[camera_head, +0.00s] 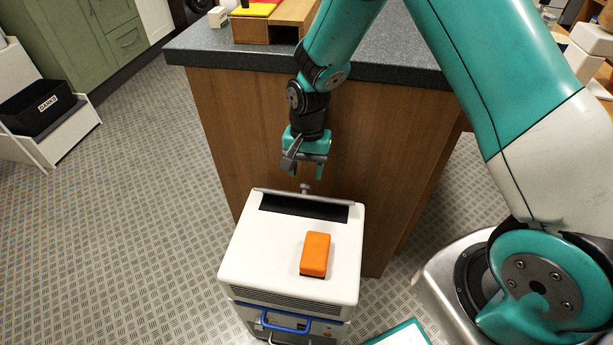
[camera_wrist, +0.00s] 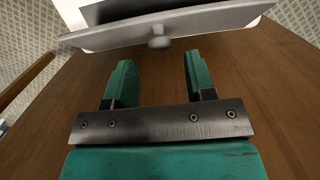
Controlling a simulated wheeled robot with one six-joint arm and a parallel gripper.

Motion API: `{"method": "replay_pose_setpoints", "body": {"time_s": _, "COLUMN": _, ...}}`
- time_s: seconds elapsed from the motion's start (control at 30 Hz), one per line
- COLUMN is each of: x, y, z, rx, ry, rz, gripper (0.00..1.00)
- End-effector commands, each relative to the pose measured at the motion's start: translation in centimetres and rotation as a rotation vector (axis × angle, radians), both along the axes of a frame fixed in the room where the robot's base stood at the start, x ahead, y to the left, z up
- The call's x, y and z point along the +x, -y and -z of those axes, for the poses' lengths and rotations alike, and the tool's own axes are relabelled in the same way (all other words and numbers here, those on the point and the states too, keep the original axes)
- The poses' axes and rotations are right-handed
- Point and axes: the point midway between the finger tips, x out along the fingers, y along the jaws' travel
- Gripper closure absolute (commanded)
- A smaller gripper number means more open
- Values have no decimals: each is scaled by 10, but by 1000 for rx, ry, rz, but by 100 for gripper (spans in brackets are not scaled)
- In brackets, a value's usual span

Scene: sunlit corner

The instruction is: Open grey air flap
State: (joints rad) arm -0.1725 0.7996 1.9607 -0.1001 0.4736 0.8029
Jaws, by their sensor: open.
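The grey air flap (camera_head: 318,198) is at the back edge of the white unit's top (camera_head: 250,250), behind a dark slot that is uncovered. It looks raised and seen nearly edge-on, with a small knob (camera_head: 305,188) on its far side. In the wrist view, the flap (camera_wrist: 205,24) spans the top of the picture and its knob (camera_wrist: 158,42) points toward my gripper (camera_wrist: 158,68). My gripper (camera_head: 305,170) is open and empty, above and behind the flap in the head view. The knob is just beyond the fingertips, apart from them.
An orange block (camera_head: 315,254) sits on the unit's top, and a blue handle (camera_head: 284,322) is on its front. A wooden counter (camera_head: 240,130) with a dark top stands close behind the gripper. Patterned floor (camera_head: 130,200) is clear at the left.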

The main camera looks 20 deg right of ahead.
Motion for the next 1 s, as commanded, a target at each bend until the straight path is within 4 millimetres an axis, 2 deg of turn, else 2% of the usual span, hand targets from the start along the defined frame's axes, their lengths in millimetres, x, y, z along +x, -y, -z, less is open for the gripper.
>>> {"method": "replay_pose_setpoints", "body": {"time_s": 0.03, "x": 2, "y": 1, "z": -15, "rx": 1, "ry": 4, "rz": 0, "gripper": 50}}
{"method": "replay_pose_setpoints", "body": {"time_s": 0.1, "x": 4, "y": 2, "z": -31, "rx": 1, "ry": 4, "rz": 0, "gripper": 50}}
{"method": "replay_pose_setpoints", "body": {"time_s": 0.33, "x": 8, "y": 5, "z": -70, "rx": 0, "ry": 3, "rz": 1, "gripper": 50}}
{"method": "replay_pose_setpoints", "body": {"time_s": 0.5, "x": 8, "y": 6, "z": -82, "rx": 0, "ry": 0, "rz": 1, "gripper": 50}}
{"method": "replay_pose_setpoints", "body": {"time_s": 0.87, "x": 8, "y": 6, "z": -84, "rx": 2, "ry": 1, "rz": -5, "gripper": 50}}
{"method": "replay_pose_setpoints", "body": {"time_s": 1.0, "x": -1, "y": -1, "z": -103, "rx": 28, "ry": 20, "rz": -70, "gripper": 50}}
